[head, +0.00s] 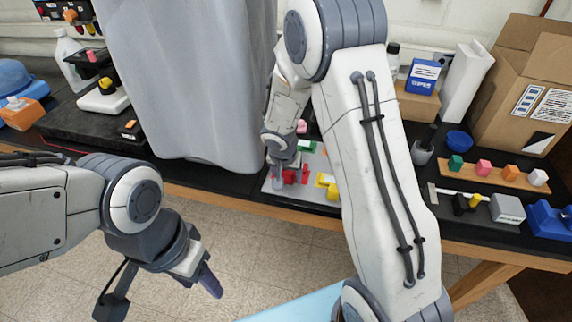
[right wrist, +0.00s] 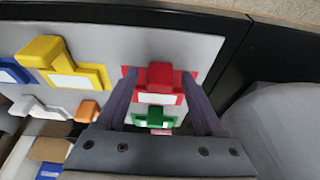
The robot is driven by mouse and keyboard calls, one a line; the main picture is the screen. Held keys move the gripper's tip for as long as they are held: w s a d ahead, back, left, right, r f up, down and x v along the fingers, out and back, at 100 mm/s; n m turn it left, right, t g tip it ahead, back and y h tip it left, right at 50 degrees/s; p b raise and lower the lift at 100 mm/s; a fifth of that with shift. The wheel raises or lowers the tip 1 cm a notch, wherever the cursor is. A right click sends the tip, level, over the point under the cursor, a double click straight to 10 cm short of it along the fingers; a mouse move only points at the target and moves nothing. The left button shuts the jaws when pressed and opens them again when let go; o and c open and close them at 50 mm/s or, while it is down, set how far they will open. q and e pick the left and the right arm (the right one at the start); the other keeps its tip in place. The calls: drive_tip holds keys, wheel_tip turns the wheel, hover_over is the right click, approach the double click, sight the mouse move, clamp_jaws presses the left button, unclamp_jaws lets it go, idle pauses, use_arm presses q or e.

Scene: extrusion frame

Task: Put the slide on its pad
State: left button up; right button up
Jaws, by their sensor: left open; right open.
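I cannot tell for sure which piece is the slide or which spot is its pad. A red stepped piece (right wrist: 158,78) with a pale front patch lies on a light grey board (right wrist: 190,42); it also shows in the head view (head: 290,177). My right gripper (right wrist: 160,84) is open, its two dark fingers on either side of the red piece. Contact is unclear. It also shows over the board in the head view (head: 277,176). A green piece (right wrist: 155,118) sits beside the red one. My left gripper (head: 211,284) is open and empty, pointing down over the floor.
A yellow piece (right wrist: 70,70), a blue piece (right wrist: 12,72) and a white piece (right wrist: 40,108) are on the right wrist view's left side. A large grey draped shape (head: 195,80) stands left of my right gripper. A wooden strip (head: 497,174) with coloured blocks lies at the right.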

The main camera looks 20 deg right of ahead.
drive_tip(key=v, duration=1.2)
use_arm(q)
drive_tip(key=shift+r, duration=0.15)
use_arm(e)
drive_tip(key=s+a+r+n+g+y, duration=0.1)
drive_tip(key=s+a+n, duration=0.3)
drive_tip(key=s, duration=0.4)
drive_tip(key=s+a+r+n+g+y, duration=0.1)
drive_tip(key=s+a+n, duration=0.4)
drive_tip(key=s, duration=0.4)
drive_tip(key=s+a+r+n+g+y, duration=0.1)
drive_tip(key=s+a+n, duration=0.3)
drive_tip(key=s, duration=0.5)
drive_tip(key=shift+a+r+n, duration=0.15)
drive_tip(key=shift+r+n, duration=0.25)
drive_tip(key=shift+n, duration=0.2)
drive_tip(key=shift+r, duration=0.1)
